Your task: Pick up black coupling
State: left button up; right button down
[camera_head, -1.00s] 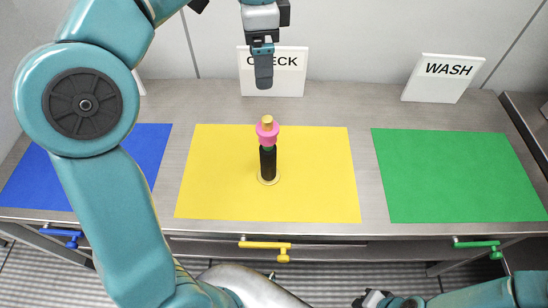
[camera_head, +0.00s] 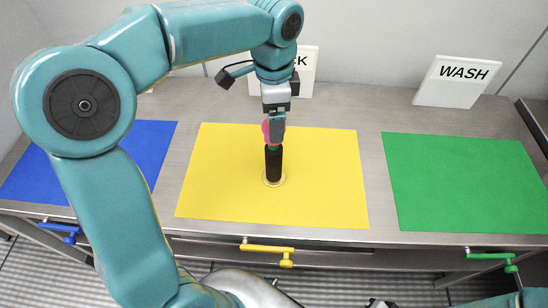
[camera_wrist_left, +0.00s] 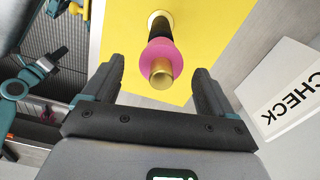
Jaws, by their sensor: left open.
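A black coupling (camera_head: 273,163) stands upright on the yellow mat (camera_head: 220,180), above a pale ring at its foot. A pink collar (camera_head: 266,130) and a small green band sit on top of it. In the left wrist view the pink collar (camera_wrist_left: 160,55) and its gold end piece (camera_wrist_left: 160,75) show in front of the black coupling (camera_wrist_left: 160,22). My left gripper (camera_head: 277,130) is open, at the top of this stack, and partly hides it. In the left wrist view its two fingers (camera_wrist_left: 158,80) lie either side of the gold end. Only a sliver of my right gripper (camera_head: 378,303) shows.
A blue mat (camera_head: 145,145) lies left and a green mat (camera_head: 465,180) right on the grey counter. A CHECK sign (camera_head: 303,65) stands behind the stack, a WASH sign (camera_head: 455,82) at back right. Coloured drawer handles line the front edge.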

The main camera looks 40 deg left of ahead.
pick_arm(q)
jog(key=shift+w+f, duration=0.1)
jog(key=shift+f, duration=0.7)
jog(key=shift+a, duration=0.1)
jog(key=c, duration=0.9)
grip_shut()
jog(key=shift+r, duration=0.1)
